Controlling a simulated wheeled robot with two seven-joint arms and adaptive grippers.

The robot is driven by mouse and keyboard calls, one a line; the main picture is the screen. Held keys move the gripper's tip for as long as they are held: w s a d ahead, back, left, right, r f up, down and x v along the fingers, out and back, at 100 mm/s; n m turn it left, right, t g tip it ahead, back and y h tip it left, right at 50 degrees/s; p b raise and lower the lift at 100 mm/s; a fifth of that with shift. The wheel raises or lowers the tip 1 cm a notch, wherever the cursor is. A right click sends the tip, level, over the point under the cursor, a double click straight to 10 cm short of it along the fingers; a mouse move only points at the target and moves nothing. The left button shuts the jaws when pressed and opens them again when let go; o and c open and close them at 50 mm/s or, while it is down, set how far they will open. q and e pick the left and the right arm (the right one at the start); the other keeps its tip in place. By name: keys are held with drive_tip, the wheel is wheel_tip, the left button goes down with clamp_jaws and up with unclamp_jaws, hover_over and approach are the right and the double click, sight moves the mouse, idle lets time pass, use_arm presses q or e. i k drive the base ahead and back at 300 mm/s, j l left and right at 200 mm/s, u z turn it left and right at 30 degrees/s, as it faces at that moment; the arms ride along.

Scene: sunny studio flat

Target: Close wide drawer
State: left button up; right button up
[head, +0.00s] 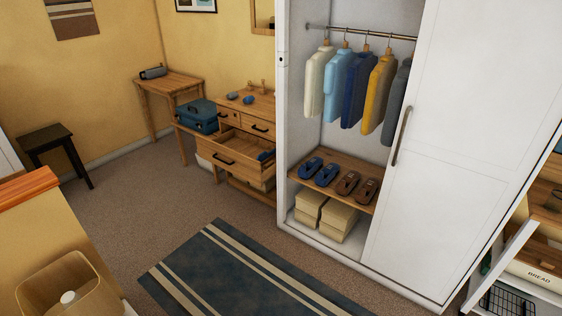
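A wooden dresser (252,104) stands against the back wall, left of the white wardrobe. Its wide drawer (224,160) is pulled out, with a dark handle on its front. Something blue (266,155) lies inside at the right end. Above it is a smaller drawer (258,126) with a dark handle; how far it is shut is hard to tell. The wardrobe's edge hides the dresser's right side. Neither of my grippers shows in the head view.
The white wardrobe (460,140) stands close on the right, its left half open on clothes and shoes. A blue case (197,117) sits left of the dresser. A dark stool (52,148) stands at the left. Carpet (140,190) and a striped rug (235,275) lie clear in front.

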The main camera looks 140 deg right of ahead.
sight(243, 149)
drive_tip(key=z, duration=4.05)
drive_tip(key=i+l+z, duration=0.2)
drive_tip(key=i+l, duration=0.35)
drive_tip(key=i+l+u, duration=0.1)
drive_tip(key=i+l, duration=0.3)
drive_tip(key=l, duration=0.15)
drive_tip(key=i+l, duration=0.35)
drive_tip(key=i+j+u, duration=0.15)
drive_tip(key=i+u, duration=0.2)
drive_tip(key=i, duration=0.25)
drive_tip(key=i+u, duration=0.4)
drive_tip(key=i, duration=0.25)
drive_tip(key=i+l+u, duration=0.35)
drive_tip(key=i, duration=0.25)
drive_tip(key=i+z, duration=0.45)
drive_tip(key=i, duration=1.35)
